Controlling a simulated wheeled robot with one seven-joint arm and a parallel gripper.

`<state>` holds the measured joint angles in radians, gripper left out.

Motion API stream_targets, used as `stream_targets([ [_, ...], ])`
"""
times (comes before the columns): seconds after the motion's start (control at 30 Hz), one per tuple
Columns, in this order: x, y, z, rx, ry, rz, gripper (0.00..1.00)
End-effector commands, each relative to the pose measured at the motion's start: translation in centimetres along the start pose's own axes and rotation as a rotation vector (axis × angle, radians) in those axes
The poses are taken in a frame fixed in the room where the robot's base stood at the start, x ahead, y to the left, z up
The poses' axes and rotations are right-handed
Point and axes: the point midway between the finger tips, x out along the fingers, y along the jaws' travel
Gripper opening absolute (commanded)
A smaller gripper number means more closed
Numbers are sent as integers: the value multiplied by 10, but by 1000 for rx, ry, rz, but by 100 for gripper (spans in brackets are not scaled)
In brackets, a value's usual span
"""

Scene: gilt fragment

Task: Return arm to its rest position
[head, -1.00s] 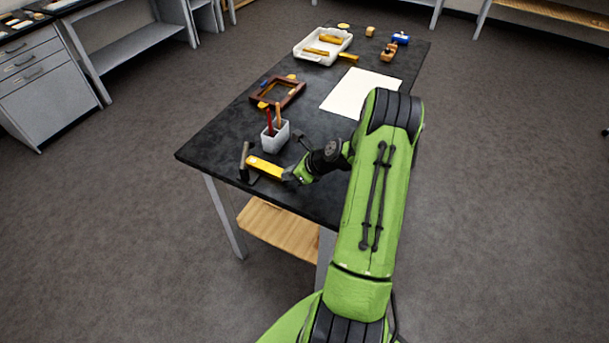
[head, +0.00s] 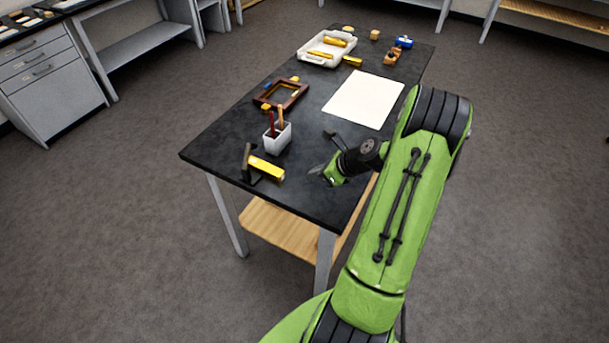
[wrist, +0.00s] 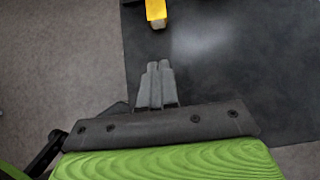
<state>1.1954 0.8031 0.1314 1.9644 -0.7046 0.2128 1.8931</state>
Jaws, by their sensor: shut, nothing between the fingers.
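My gripper (head: 318,171) is over the near right part of the dark tabletop, to the right of the yellow-handled hammer (head: 266,169) and apart from it. In the wrist view my gripper (wrist: 158,68) shows its two fingers together with nothing between them. The end of the hammer's yellow handle (wrist: 156,12) shows at the top of that view, beyond the fingertips. The hammer lies near the table's front left corner, its dark head to the left. My green arm reaches in from the lower right.
On the dark table (head: 225,147) stand a white cup (head: 278,139) with tools, a brown frame (head: 262,102), a white sheet (head: 364,100) and a white tray (head: 306,55). A wooden plane (head: 392,57) and small blocks lie at the far end. Floor to the right is clear.

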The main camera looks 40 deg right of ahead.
Motion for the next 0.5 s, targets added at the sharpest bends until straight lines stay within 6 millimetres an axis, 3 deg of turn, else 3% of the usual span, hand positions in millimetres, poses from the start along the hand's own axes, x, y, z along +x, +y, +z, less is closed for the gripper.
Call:
stream_targets([
  [0.13, -22, -1, 0, 1, 0, -3, 0],
  [0.5, -25, 3, 5, -37, 10, 6, 0],
])
